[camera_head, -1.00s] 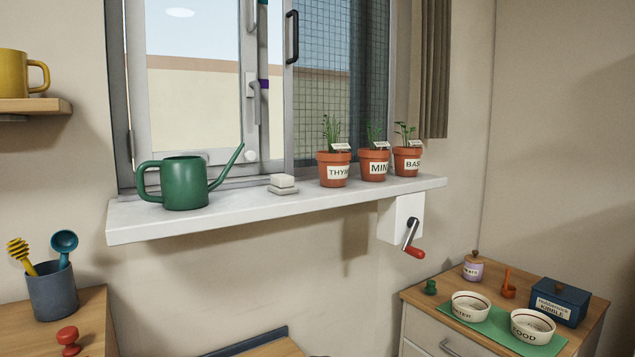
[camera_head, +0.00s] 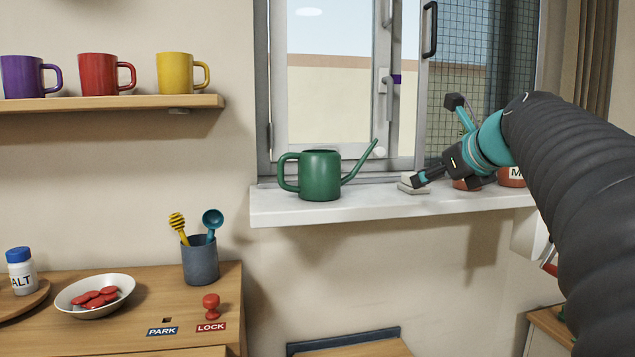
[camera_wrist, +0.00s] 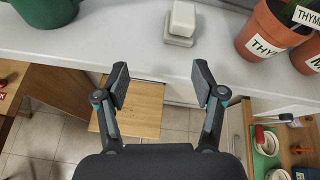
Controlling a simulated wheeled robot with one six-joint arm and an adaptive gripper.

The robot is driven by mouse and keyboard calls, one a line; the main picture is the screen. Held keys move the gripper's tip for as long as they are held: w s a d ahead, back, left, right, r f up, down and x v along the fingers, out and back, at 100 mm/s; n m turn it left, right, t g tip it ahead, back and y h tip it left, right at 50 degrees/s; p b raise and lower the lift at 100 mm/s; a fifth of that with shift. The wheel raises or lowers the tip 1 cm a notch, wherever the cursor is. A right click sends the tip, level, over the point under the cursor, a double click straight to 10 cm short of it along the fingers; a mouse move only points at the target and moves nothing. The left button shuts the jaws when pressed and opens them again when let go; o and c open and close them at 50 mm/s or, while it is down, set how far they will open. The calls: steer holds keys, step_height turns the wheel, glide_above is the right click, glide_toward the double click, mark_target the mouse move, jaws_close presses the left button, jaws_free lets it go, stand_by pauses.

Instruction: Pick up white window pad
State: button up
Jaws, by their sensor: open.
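The white window pad (camera_head: 408,187) lies on the windowsill (camera_head: 300,209), partly behind a finger of my gripper (camera_head: 437,141) in the head view. In the wrist view the pad (camera_wrist: 182,20) is a small white block on a wider grey-white piece, near the sill's front edge at the top of the picture. My gripper (camera_wrist: 160,84) is open and empty. Its fingers are apart and point towards the sill, with the pad beyond the fingertips and a little right of their middle. I cannot tell whether any finger touches the sill.
A green watering can (camera_head: 320,176) stands left of the pad. Terracotta herb pots, one labelled thyme (camera_wrist: 265,35), stand to its right. My arm hides part of the pots. The window (camera_head: 330,100) is behind. A shelf with mugs (camera_head: 110,102) hangs at left.

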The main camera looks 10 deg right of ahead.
mark_target(413, 174)
steer(key=w+f+m, duration=0.1)
steer(key=w, duration=0.3)
steer(key=w+d+m, duration=0.1)
steer(key=w, duration=0.4)
steer(key=w+d+f, duration=0.1)
steer(key=w, duration=0.4)
steer(key=shift+d+f+m+t, duration=0.25)
steer(key=shift+f+m+t, duration=0.05)
steer(key=shift+m+t, duration=0.1)
steer(key=shift+s, duration=0.1)
jaws_close()
